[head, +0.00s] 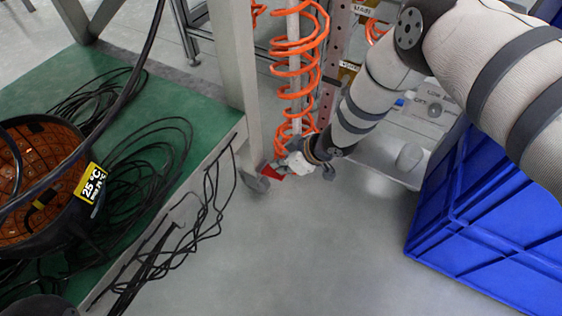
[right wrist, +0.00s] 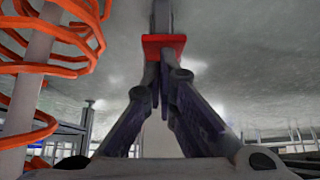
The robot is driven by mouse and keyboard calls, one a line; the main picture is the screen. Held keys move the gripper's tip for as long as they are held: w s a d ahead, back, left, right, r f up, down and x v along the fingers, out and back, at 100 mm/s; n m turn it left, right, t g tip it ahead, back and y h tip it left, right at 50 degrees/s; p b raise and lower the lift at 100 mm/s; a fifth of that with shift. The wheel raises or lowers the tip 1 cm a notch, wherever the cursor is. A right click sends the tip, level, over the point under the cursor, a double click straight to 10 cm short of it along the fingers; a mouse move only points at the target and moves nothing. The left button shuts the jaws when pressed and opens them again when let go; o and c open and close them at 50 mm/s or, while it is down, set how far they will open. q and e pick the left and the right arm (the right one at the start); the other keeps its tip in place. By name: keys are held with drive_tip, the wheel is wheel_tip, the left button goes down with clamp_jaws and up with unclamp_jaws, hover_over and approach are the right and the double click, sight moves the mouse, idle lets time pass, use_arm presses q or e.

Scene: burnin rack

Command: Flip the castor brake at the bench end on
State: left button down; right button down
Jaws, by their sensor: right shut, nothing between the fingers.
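The castor (head: 254,182) is a small grey wheel under the bench-end leg (head: 236,80) in the head view. Its red brake lever (head: 272,174) sticks out to the right, towards my right gripper (head: 284,170). In the right wrist view the red lever (right wrist: 164,41) lies across the top centre, just beyond the fingertips of the right gripper (right wrist: 164,72). The fingers are shut together and empty. They look at or very near the lever; I cannot tell whether they touch it. My left gripper is not in view.
An orange coiled hose (head: 298,75) hangs around a pale post just behind the right gripper. A blue crate (head: 480,215) stands at the right. Black cables (head: 205,200) hang off the green-topped bench (head: 150,105). The grey floor (head: 320,250) in front is clear.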

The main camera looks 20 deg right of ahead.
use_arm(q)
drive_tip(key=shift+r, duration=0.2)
use_arm(e)
drive_tip(key=shift+s+d+f+t, duration=0.2)
drive_tip(key=shift+s+f+t, duration=0.1)
drive_tip(key=shift+f, duration=0.1)
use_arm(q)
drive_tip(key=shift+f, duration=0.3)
use_arm(e)
drive_tip(key=shift+s+d+f, duration=0.2)
drive_tip(key=shift+s+f, duration=0.05)
drive_tip(key=shift+f, duration=0.35)
drive_tip(key=shift+s+d+f, duration=0.15)
drive_tip(key=shift+s+f, duration=0.05)
drive_tip(key=shift+f, duration=0.35)
drive_tip(key=shift+f, duration=0.1)
